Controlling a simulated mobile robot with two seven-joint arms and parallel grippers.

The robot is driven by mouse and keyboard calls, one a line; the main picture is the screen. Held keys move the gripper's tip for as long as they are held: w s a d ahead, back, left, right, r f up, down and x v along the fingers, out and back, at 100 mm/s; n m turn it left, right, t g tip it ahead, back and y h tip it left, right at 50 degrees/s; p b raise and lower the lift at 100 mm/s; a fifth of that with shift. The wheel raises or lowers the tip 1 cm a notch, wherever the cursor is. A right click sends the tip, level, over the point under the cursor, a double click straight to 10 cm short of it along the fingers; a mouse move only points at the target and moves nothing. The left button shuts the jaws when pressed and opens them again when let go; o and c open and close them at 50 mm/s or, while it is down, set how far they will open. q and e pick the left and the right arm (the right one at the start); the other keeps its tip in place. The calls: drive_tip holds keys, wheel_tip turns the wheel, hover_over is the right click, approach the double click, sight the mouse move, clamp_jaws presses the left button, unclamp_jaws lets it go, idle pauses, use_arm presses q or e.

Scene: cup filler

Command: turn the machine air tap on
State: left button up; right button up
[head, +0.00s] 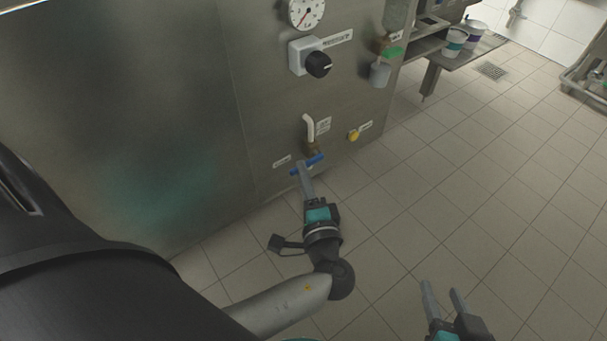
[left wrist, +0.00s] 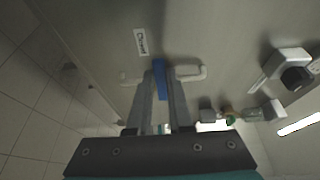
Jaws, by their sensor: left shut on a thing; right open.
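The air tap's blue handle (head: 314,159) is low on the front of the steel machine (head: 225,130), below a white bent pipe (head: 308,126). The handle lies crosswise, slightly tilted. My left gripper (head: 303,168) reaches up to it. In the left wrist view the blue handle (left wrist: 159,82) sits between the two fingers of my left gripper (left wrist: 160,90), which are shut on it. The fingers hide part of the handle and the tap body. My right gripper (head: 443,290) is open and empty over the floor at the lower right.
A black knob (head: 318,64) on a grey box, a gauge (head: 306,12) and a yellow button (head: 353,135) are on the machine. A green-handled valve (head: 392,53) is to the right. Buckets (head: 455,42) stand on a shelf.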

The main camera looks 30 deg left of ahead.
use_arm(q)
clamp_jaws()
drive_tip(key=shift+a+r, duration=0.1)
use_arm(e)
drive_tip(key=shift+s+f, duration=0.1)
drive_tip(key=shift+s, duration=0.05)
idle(0.8)
